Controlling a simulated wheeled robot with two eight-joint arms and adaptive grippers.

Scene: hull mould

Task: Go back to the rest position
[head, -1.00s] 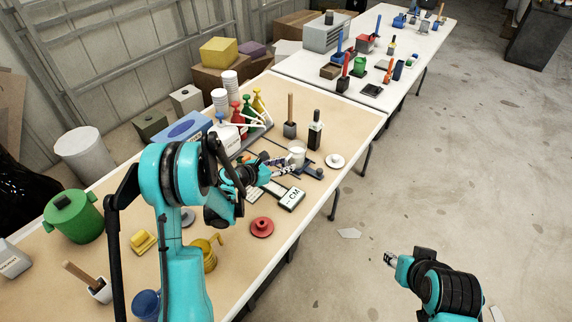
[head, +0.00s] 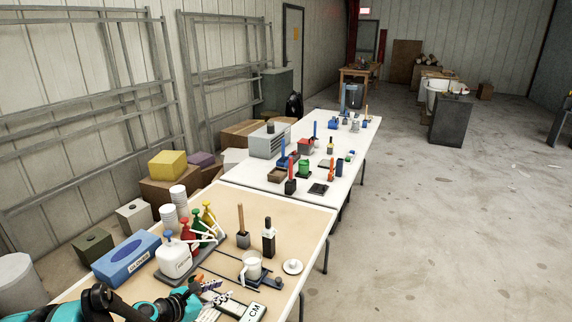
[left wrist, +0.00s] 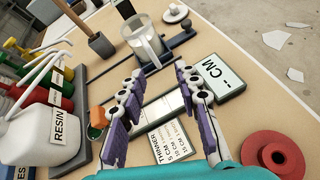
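My left gripper (head: 208,295) is low in the head view, over the near table. In the left wrist view its two purple-padded fingers (left wrist: 157,90) are spread apart with nothing between them. Beneath them lie a printed thinner card (left wrist: 165,130) and a CM display (left wrist: 215,75). A clear measuring jug (left wrist: 147,45) stands beyond the fingertips, apart from them; it also shows in the head view (head: 252,270). My right gripper is in neither current view.
A white resin pump bottle (head: 173,258) and several coloured pump bottles stand left of my gripper. A dark bottle (head: 268,238) and a white lid (head: 292,267) are beyond it. A red knobbed disc (left wrist: 274,155) lies at right in the wrist view.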

